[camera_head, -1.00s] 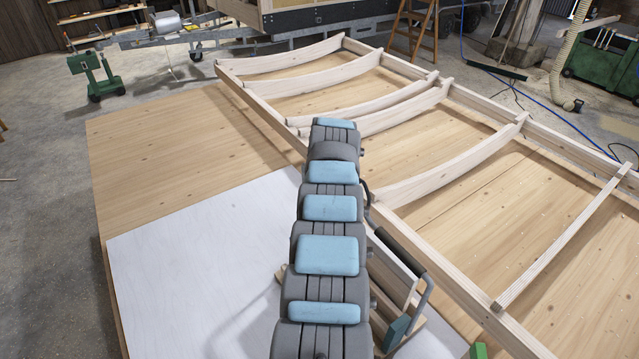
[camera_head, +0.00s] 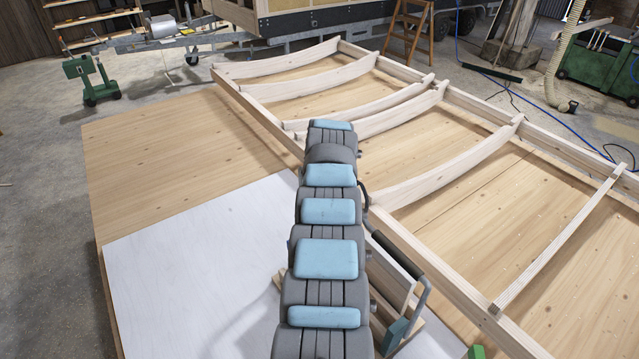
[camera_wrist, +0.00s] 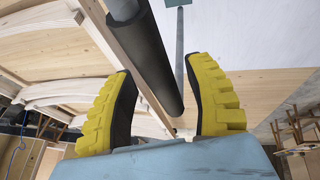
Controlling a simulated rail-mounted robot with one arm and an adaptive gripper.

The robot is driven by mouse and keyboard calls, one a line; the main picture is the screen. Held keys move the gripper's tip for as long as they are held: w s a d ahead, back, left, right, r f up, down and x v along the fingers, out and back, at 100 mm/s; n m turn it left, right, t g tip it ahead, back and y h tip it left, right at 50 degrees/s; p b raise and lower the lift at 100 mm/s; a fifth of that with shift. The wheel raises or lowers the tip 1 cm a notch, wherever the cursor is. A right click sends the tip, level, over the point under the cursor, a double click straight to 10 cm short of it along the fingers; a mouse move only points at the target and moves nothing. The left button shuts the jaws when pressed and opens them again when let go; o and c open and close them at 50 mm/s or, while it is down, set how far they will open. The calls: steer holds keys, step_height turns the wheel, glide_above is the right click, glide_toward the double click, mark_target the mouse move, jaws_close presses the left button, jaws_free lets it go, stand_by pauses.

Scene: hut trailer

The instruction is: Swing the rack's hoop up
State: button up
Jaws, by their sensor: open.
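The rack's hoop is a bent grey bar (camera_head: 423,300) with a dark sleeve (camera_head: 400,252), just right of my arm in the head view. Its lower end meets a green block (camera_head: 396,334) by the wooden rack (camera_head: 392,280). In the wrist view my gripper (camera_wrist: 160,68) is open, its yellow pads wide apart. The dark sleeve (camera_wrist: 152,58) shows between the fingers in the picture, with visible gaps on both sides. A thin grey bar (camera_wrist: 180,45) runs beyond it. My arm hides the gripper and part of the rack in the head view.
A wooden frame with curved ribs (camera_head: 440,165) lies to the right, close to the hoop. A white sheet (camera_head: 200,260) lies flat on the wooden platform (camera_head: 150,150) at the left, clear of objects. A second green block (camera_head: 476,352) shows at the bottom edge.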

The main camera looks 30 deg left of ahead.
steer(key=v, duration=1.1)
steer(key=shift+d+r, duration=0.15)
steer(key=shift+r, duration=0.15)
steer(key=shift+s, duration=0.15)
stand_by(0.4)
